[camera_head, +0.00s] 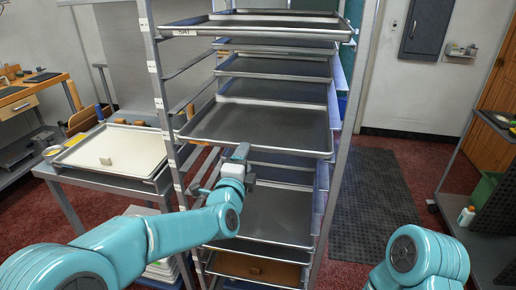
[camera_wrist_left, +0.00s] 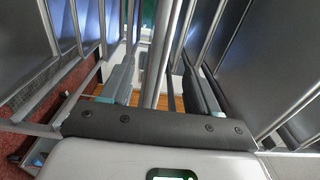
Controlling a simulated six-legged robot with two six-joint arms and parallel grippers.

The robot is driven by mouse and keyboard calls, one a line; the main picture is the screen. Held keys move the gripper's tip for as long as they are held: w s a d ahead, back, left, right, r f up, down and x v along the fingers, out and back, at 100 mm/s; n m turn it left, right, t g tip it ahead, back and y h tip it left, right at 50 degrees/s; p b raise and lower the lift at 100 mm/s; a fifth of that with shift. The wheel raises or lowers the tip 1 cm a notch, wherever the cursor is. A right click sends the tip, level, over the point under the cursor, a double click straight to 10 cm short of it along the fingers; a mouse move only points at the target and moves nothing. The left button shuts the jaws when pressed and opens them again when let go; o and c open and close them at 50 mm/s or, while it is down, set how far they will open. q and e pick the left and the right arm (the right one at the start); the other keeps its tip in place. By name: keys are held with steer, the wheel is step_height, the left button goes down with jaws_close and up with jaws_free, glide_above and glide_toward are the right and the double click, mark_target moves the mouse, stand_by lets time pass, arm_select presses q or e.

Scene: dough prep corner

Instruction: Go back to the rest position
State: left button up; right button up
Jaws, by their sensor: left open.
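My left gripper (camera_head: 241,153) is at the front of a tall metal tray rack (camera_head: 162,95), just below the front edge of a dark tray (camera_head: 255,124) that sticks out of it. The gripper's fingers point up toward that edge. In the left wrist view the two fingers of the left gripper (camera_wrist_left: 160,88) stand apart, with metal bars showing between them. I cannot tell whether the bars lie between the fingers or beyond them. No held thing shows. My right arm (camera_head: 420,258) shows at the lower right, but its gripper is out of the picture.
The rack holds several more trays above and below, including a top tray (camera_head: 255,27) that also sticks out. A side table to the left bears a pale-lined tray (camera_head: 112,147) with a small beige block (camera_head: 106,161). A dark floor mat (camera_head: 372,205) and a cart (camera_head: 488,225) are at right.

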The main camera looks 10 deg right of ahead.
arm_select(q)
steer(key=w+a+f+n+g+y, duration=0.2)
steer(key=a+f+y, duration=0.1)
steer(key=a+f, duration=0.75)
steer(key=s+a+f+n+g, duration=0.1)
steer(key=s+a+f+g, duration=0.15)
steer(key=s+f, duration=0.45)
steer(key=s+a+f+n+g, duration=0.2)
steer(key=a+f, duration=0.2)
steer(key=f, duration=0.8)
steer(key=s+f+n+g, duration=0.3)
steer(key=s+f, duration=0.3)
steer(key=s, duration=0.3)
steer(key=s+f+n+g, duration=0.3)
steer(key=s+f+n, duration=0.15)
steer(key=s, duration=0.35)
steer(key=s+d+f+n+g+h, duration=0.1)
steer(key=s+n+g, duration=0.3)
steer(key=s+n, duration=0.7)
steer(key=s+d+f, duration=0.1)
steer(key=s, duration=0.2)
steer(key=shift+s, duration=0.4)
